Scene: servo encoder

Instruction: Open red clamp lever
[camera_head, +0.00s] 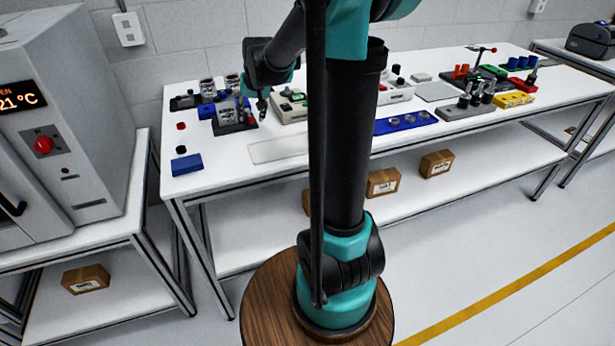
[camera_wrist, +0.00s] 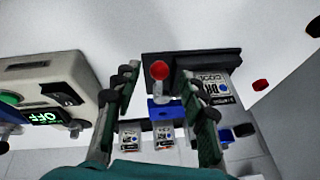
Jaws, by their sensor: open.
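The clamp lever with a round red knob (camera_wrist: 160,70) stands on a black fixture (camera_wrist: 150,62) in the wrist view. A pale stem shows below the knob, beside a blue block (camera_wrist: 160,109). In the head view the red knob (camera_head: 250,121) is small, at the right side of the black fixture (camera_head: 231,128). My gripper (camera_wrist: 162,82) is open, with one finger on each side of the knob in the picture. No contact shows, and I cannot tell the depth between them. In the head view my gripper (camera_head: 262,106) is just above and right of the fixture.
A pale device with a green display (camera_wrist: 42,117) is close to my left finger in the wrist view. A grey flat plate (camera_head: 278,149), a blue block (camera_head: 187,164) and red and black buttons (camera_head: 181,126) lie on the white table (camera_head: 215,178). Printed parts stand behind.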

